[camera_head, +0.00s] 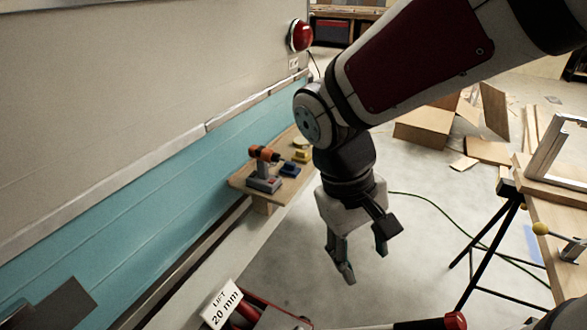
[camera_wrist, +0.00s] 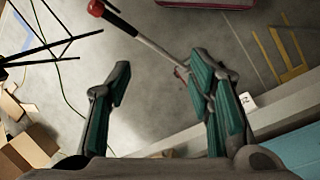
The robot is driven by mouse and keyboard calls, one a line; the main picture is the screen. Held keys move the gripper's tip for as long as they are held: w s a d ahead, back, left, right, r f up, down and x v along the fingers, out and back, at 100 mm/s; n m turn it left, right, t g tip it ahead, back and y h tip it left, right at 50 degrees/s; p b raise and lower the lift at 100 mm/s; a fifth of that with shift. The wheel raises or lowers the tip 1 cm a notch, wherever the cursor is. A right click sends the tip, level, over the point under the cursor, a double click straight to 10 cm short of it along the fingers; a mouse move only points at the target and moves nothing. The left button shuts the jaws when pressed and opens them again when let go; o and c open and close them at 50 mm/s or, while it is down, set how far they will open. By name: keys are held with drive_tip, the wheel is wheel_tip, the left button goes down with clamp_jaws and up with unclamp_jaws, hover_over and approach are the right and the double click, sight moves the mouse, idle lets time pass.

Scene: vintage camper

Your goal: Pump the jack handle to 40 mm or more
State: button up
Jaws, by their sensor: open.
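The jack handle (camera_head: 428,324) shows at the bottom edge of the head view, dark with a red end pointing right. In the wrist view the handle (camera_wrist: 145,38) is a grey rod with a dark grip and red knob at top left; its lower end passes behind a finger. The red jack (camera_head: 236,318) is mostly cut off at the bottom of the head view. A white sign (camera_head: 222,304) beside it reads "LIFT 20 mm". My gripper (camera_head: 364,262) is open and empty, pointing down, apart from the handle. Its fingers (camera_wrist: 160,72) frame bare floor and part of the rod.
The teal and cream camper wall (camera_head: 150,195) runs along the left. A wooden shelf (camera_head: 240,186) there holds an orange and grey drill (camera_head: 264,172). A black-legged stand (camera_head: 490,250) and workbench (camera_head: 560,225) stand right. Cardboard boxes (camera_head: 425,125) lie behind; the floor between is mostly clear.

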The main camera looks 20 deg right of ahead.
drive_tip(key=w+d+f+n+g+h+b, duration=0.1)
drive_tip(key=d+f+g+h+b, duration=0.15)
drive_tip(key=f, duration=0.55)
drive_tip(key=w+d+f+n+g+h+b, duration=0.15)
drive_tip(key=f+b, duration=0.25)
drive_tip(key=f, duration=0.4)
drive_tip(key=w+d+f+n+g+h+b, duration=0.1)
drive_tip(key=d+f+g+h+b, duration=0.15)
drive_tip(key=f, duration=0.55)
drive_tip(key=n+t+h+b, duration=0.3)
drive_tip(key=n+h+b, duration=0.3)
drive_tip(key=h+b, duration=0.2)
approach(410, 328)
drive_tip(key=shift+g, duration=0.25)
drive_tip(key=b+x, duration=0.2)
drive_tip(key=x, duration=1)
drive_tip(key=shift+d+f, duration=0.1)
drive_tip(key=shift+d, duration=0.15)
clamp_jaws()
